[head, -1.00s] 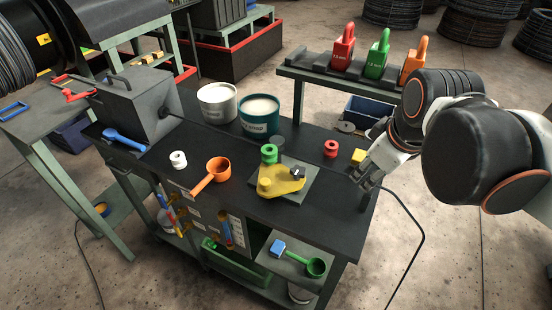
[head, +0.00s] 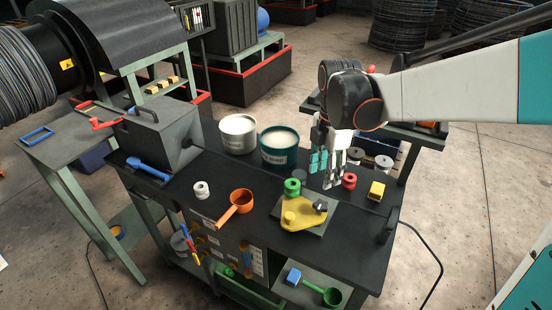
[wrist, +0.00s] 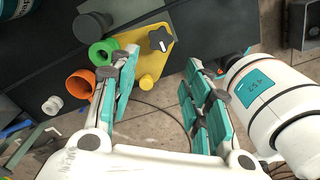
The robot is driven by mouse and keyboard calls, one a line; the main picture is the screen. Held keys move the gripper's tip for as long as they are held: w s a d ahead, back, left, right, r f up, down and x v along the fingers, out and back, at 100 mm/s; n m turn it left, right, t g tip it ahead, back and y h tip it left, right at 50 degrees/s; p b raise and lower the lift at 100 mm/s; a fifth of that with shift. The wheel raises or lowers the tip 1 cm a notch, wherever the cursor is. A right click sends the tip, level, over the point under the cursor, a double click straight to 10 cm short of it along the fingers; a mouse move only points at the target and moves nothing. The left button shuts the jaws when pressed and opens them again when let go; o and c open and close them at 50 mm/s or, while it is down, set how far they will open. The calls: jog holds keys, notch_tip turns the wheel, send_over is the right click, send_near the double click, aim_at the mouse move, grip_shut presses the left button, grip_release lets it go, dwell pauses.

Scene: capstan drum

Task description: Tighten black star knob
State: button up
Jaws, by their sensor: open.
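The black star knob (head: 320,206) sits on the right corner of a yellow plate (head: 301,217), on a flat grey base on the bench. In the wrist view the star knob (wrist: 160,40) shows whole, beyond and between my fingertips. My gripper (head: 327,174) points down above the bench, behind the yellow plate and apart from the knob. In the wrist view my gripper (wrist: 160,66) has its teal-padded fingers spread, with nothing between them.
A green ring (head: 292,187) stands at the plate's back edge. A red ring (head: 349,181) and a yellow block (head: 377,191) lie to the right. A teal tub (head: 280,147) stands behind. An orange scoop (head: 240,200) lies to the left.

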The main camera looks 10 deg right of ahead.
aim_at(320, 205)
notch_tip(320, 205, down, 12)
jog(key=b, duration=0.2)
jog(key=shift+b, duration=0.35)
jog(key=shift+c, duration=0.3)
jog(key=c, duration=0.7)
